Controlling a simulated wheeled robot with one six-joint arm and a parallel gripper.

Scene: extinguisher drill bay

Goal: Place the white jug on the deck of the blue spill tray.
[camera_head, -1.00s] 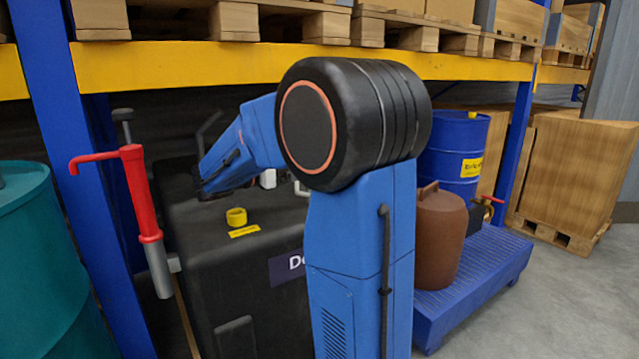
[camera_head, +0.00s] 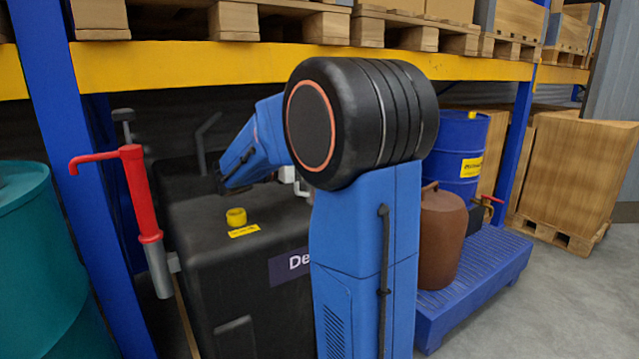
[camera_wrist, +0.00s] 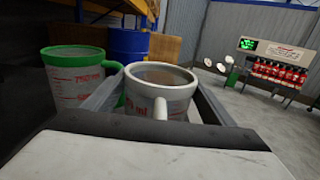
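In the wrist view the white jug (camera_wrist: 140,100), translucent with red markings and a white handle facing me, stands upright between the two fingers of my gripper (camera_wrist: 160,100). The fingers appear to press on its sides; its base is hidden. In the head view my arm hides most of the gripper and jug; only small white parts show past the arm. The blue spill tray (camera_head: 480,285) is on the floor at the right, apart from the gripper. A brown can (camera_head: 440,240) and a blue drum (camera_head: 460,150) stand on it.
A green-handled jug (camera_wrist: 75,85) is close to the left finger. A black tank with a yellow cap (camera_head: 236,217) is below the arm. A red pump (camera_head: 140,190) and teal drum (camera_head: 35,260) stand left. The tray's front right deck is bare. Blue rack posts and a yellow beam (camera_head: 200,65) surround this area.

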